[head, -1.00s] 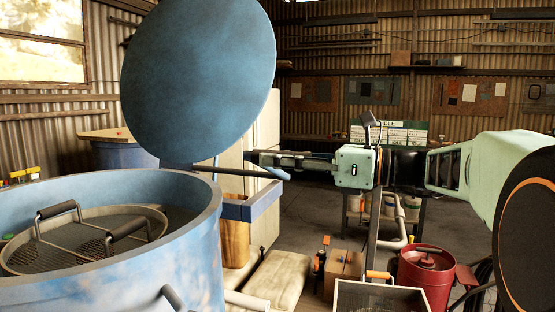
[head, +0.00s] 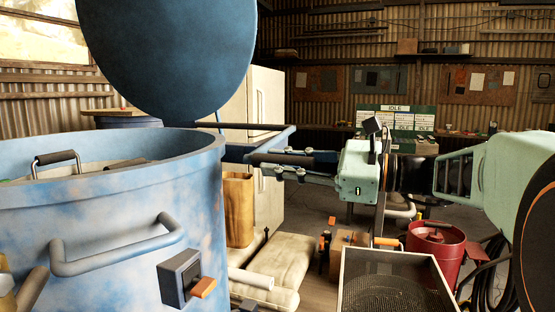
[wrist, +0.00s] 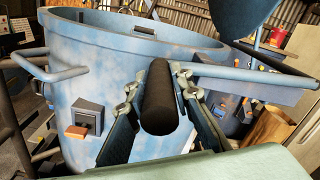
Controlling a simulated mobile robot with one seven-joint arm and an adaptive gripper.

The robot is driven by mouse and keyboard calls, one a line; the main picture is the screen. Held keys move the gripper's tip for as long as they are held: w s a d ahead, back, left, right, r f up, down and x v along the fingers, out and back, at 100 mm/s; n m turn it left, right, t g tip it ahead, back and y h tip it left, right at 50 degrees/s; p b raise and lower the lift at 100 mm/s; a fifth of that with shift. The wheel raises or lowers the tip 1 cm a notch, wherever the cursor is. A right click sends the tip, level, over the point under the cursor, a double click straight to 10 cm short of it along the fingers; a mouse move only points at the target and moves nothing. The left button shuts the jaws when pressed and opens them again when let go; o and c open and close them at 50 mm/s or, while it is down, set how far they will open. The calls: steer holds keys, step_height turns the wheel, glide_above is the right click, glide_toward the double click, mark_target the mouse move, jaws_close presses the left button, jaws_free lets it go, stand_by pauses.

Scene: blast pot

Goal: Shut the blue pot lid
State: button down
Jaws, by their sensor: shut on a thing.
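The blue pot (head: 110,215) stands at the left with its mouth uncovered. Its round blue lid (head: 170,50) is raised, tilted steeply above the pot's far right rim. In the wrist view the pot's wall (wrist: 100,55) fills the left and middle, and the lid's edge (wrist: 240,15) shows at upper right. My gripper (head: 283,165) is right of the pot, beside the blue bar at the lid's hinge side. In the wrist view my gripper's fingers (wrist: 158,100) are shut around a black cylindrical grip (wrist: 160,95). How the grip joins the bar is partly hidden.
A handle (head: 115,255) and a box with an orange lever (head: 183,280) stick out of the pot's front. Pale sacks (head: 275,265), a mesh-bottomed tray (head: 395,280) and a red canister (head: 435,250) lie below my arm. Open floor lies behind.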

steer(key=w+d+f+n+b, duration=0.2)
steer(key=w+f+n+b, duration=0.3)
steer(key=f, duration=0.4)
steer(key=w+d+f+n+b, duration=0.1)
steer(key=w+f+n+b, duration=0.2)
steer(key=f+b, duration=0.45)
steer(key=w+d+f+n, duration=0.2)
steer(key=w+f+n, duration=0.1)
steer(key=w, duration=0.3)
steer(key=w+d+f+n, duration=0.3)
steer(key=w+f, duration=0.1)
steer(key=w, duration=0.2)
steer(key=shift+w+d+n, duration=0.3)
steer(key=c, duration=1.7)
jaws_free()
